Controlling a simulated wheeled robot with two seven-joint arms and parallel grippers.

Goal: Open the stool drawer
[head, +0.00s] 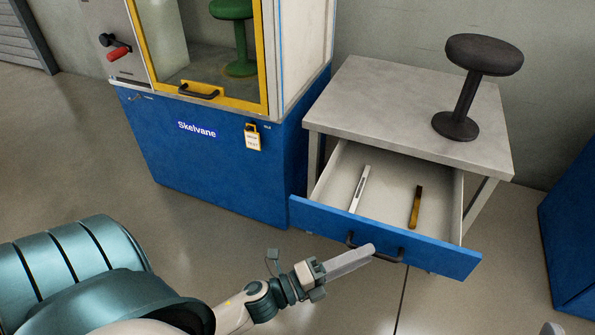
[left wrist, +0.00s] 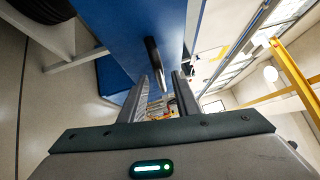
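The drawer (head: 333,222) has a blue front and is pulled out of the grey table (head: 355,95). Its inside shows. A dark bar handle (head: 392,257) is on the drawer front; it also shows in the left wrist view (left wrist: 153,55). My left gripper (head: 368,249) has its fingertips at the handle in the head view. In the left wrist view its two fingers (left wrist: 164,82) are apart, with the handle seen between and just beyond their tips. Whether they touch it is unclear. My right gripper is not in view. A dark stool (head: 467,90) stands on the tabletop.
A silver tool (head: 359,189) and a yellow-brown piece (head: 415,208) lie in the drawer. A blue cabinet (head: 210,165) marked Skelvane, with a yellow-framed window and a green stool inside, stands left of the table. Another blue unit (head: 575,240) is at right. Floor before the drawer is clear.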

